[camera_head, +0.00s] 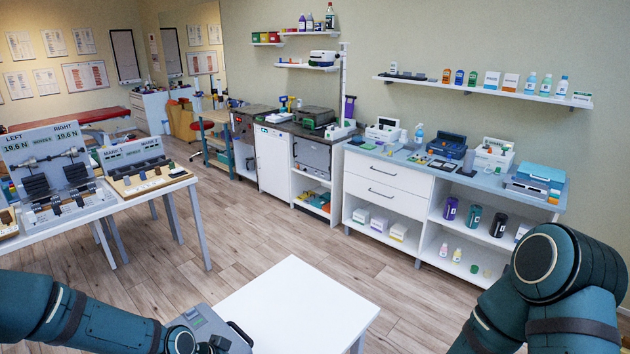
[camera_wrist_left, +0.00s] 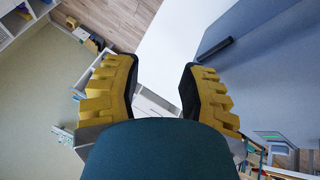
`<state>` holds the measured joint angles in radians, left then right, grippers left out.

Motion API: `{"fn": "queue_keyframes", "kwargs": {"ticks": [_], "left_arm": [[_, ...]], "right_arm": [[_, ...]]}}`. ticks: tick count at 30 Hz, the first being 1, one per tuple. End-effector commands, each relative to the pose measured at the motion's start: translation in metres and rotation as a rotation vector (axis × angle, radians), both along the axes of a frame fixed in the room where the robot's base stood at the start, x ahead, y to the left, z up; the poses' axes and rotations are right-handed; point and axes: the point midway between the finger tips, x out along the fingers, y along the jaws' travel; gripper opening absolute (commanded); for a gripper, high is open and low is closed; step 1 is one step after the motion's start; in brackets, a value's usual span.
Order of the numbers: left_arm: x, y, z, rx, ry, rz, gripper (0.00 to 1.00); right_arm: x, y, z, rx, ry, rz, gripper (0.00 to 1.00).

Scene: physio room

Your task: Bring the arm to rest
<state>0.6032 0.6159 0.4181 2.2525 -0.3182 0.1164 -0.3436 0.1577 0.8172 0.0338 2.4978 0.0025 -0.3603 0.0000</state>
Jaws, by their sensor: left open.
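My left arm (camera_head: 75,318) comes in low from the left in the head view and ends near the bottom edge, where its gripper cannot be made out. In the left wrist view my left gripper (camera_wrist_left: 158,70) shows two yellow fingers with black pads, spread apart with nothing between them. My right arm (camera_head: 560,280) is bent at the lower right of the head view; its gripper is out of the frame.
A bare white table (camera_head: 300,305) stands in front of me. A grey case-like object (camera_head: 203,322) with a dark handle is at its left edge. A display table (camera_head: 165,188) stands left. A counter (camera_head: 385,165) lines the back wall. Wooden floor lies between.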

Motion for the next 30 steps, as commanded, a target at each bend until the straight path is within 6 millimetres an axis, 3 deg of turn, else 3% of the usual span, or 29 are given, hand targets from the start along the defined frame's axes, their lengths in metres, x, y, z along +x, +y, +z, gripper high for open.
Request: {"fn": "queue_keyframes", "kwargs": {"ticks": [1, 3, 6, 15, 30], "left_arm": [[-0.013, -0.019, -0.013, -0.023, 0.043, 0.036, 0.41], [-0.029, -0.037, -0.028, -0.041, 0.097, 0.111, 0.41], [-0.05, -0.051, -0.046, -0.045, 0.16, 0.21, 0.41], [-0.103, -0.061, -0.083, 0.026, 0.267, 0.442, 0.41], [-0.105, -0.064, -0.172, 0.037, 0.277, 0.447, 0.41]], "right_arm": [[0.0, 0.0, 0.0, 0.0, 0.0, 0.0, 0.0], [0.0, 0.0, 0.0, 0.0, 0.0, 0.0, 0.0], [0.0, 0.0, 0.0, 0.0, 0.0, 0.0, 0.0], [0.0, 0.0, 0.0, 0.0, 0.0, 0.0, 0.0], [-0.004, 0.004, -0.09, -0.009, 0.015, 0.007, 0.0]]}}
